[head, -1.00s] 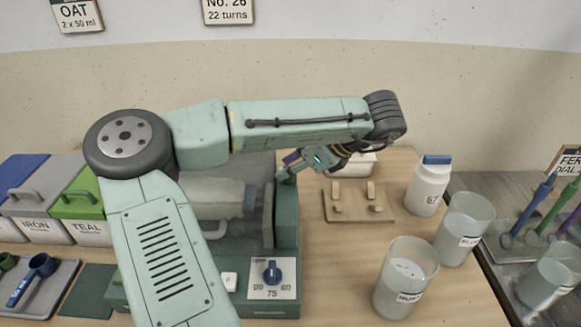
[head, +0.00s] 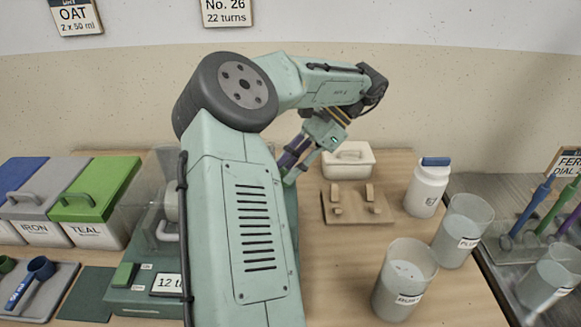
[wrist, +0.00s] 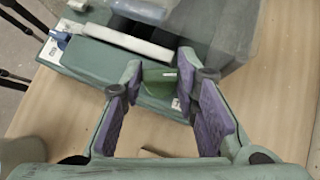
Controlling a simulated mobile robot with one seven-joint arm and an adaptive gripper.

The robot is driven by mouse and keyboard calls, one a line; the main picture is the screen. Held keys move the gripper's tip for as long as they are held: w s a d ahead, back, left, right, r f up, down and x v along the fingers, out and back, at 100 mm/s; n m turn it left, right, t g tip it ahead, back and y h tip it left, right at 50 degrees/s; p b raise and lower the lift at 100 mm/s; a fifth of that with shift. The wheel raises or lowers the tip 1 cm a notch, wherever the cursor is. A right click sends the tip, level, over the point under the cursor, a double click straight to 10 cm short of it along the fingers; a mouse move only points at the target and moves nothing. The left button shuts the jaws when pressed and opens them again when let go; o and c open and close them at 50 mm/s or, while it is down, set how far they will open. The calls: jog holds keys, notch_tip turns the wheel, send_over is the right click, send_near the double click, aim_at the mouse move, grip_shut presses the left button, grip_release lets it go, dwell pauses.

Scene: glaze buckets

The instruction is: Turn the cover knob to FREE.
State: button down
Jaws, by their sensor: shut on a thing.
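The cover knob (wrist: 160,78) is a small green block with a light mark, on the side of the green machine. My gripper (wrist: 160,70) is shut on it, with a purple-padded finger on each side. In the head view my gripper (head: 289,176) is at the machine's right side, behind my arm, and the knob cannot be made out there. The green machine (head: 140,302) has a clear cover (head: 146,205) over its left part. I cannot read any FREE mark or tell the knob's setting.
A display (head: 170,284) reading "12 t" and a green switch (head: 124,274) are on the machine's front. A white lidded box (head: 348,165), wooden rack (head: 340,213), white bottle (head: 427,187) and two beakers (head: 404,285) (head: 461,230) stand to the right. Lidded bins (head: 97,202) stand left.

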jog(key=shift+n+g, duration=0.4)
jog(key=shift+n, duration=0.2)
jog(key=shift+w+n+h, duration=0.1)
jog(key=shift+n+h, duration=0.2)
jog(key=c, duration=1.2)
grip_release()
jog(key=shift+c, duration=0.2)
